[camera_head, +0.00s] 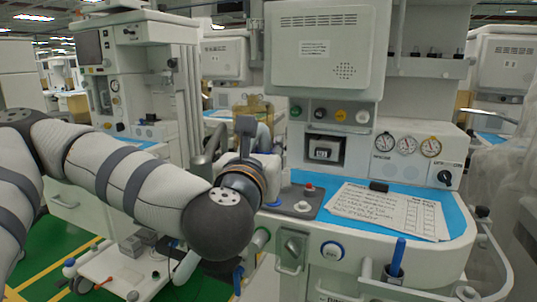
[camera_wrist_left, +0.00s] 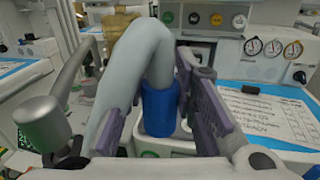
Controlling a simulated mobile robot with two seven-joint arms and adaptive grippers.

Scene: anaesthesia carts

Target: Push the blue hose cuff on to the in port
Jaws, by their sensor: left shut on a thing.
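The blue hose cuff (camera_wrist_left: 160,110) sits on the down-turned end of a grey hose (camera_wrist_left: 135,65) in the left wrist view. The purple-grey fingers of my left gripper (camera_wrist_left: 164,98) stand either side of the cuff and are shut on it. In the head view my left gripper (camera_head: 262,168) is at the left end of the cart's worktop, its fingers mostly hidden by my wrist. A bit of blue (camera_wrist_left: 150,154) shows just below the cuff; I cannot tell whether it is the in port or whether they touch. My right gripper is out of view.
Gauges (camera_head: 407,145) stand behind.

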